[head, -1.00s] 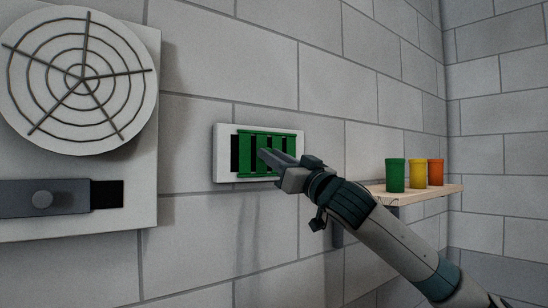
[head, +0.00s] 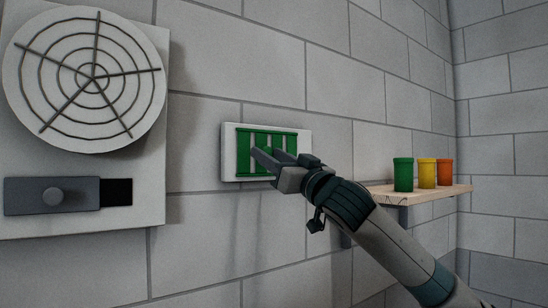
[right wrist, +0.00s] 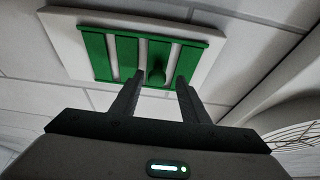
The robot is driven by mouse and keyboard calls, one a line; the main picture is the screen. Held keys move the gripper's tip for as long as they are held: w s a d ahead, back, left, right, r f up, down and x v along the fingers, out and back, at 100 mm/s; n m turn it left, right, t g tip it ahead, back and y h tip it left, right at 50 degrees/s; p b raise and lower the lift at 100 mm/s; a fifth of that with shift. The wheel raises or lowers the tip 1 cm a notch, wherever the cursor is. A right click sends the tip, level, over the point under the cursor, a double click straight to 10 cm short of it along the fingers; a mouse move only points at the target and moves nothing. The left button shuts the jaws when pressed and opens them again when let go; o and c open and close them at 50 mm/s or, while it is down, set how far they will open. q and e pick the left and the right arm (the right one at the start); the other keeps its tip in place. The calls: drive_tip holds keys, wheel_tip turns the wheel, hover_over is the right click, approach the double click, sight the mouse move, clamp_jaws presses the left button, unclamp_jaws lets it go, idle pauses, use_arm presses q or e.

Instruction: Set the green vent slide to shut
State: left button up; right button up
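The green vent slide (head: 244,154) is a barred plate on a white wall frame (head: 228,155). Pale frame shows between its bars, and no dark slot shows. In the right wrist view the slide (right wrist: 97,58) has a round green knob (right wrist: 156,72). My right gripper (right wrist: 158,90) is open, with one finger on each side of the knob. The knob sits nearer the left finger in that view; I cannot tell whether they touch. In the head view the right gripper (head: 262,158) hides the knob and part of the slide. My left gripper is not in view.
A wooden shelf (head: 430,193) at the right holds green, yellow and orange cups. The wall below the vent is clear.

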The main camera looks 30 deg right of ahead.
drive_tip(key=shift+a, duration=0.1)
drive_tip(key=shift+s, duration=0.1)
use_arm(q)
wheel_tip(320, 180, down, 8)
drive_tip(key=b, duration=0.8)
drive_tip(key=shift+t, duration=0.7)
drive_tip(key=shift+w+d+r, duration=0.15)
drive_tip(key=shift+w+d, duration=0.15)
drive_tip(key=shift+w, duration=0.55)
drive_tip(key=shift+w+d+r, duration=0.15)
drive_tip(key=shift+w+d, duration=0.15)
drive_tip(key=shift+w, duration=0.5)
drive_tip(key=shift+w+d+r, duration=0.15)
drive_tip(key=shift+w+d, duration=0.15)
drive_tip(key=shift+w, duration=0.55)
use_arm(e)
drive_tip(key=v, duration=1.7)
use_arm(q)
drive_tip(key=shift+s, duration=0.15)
use_arm(e)
drive_tip(key=shift+s, duration=0.15)
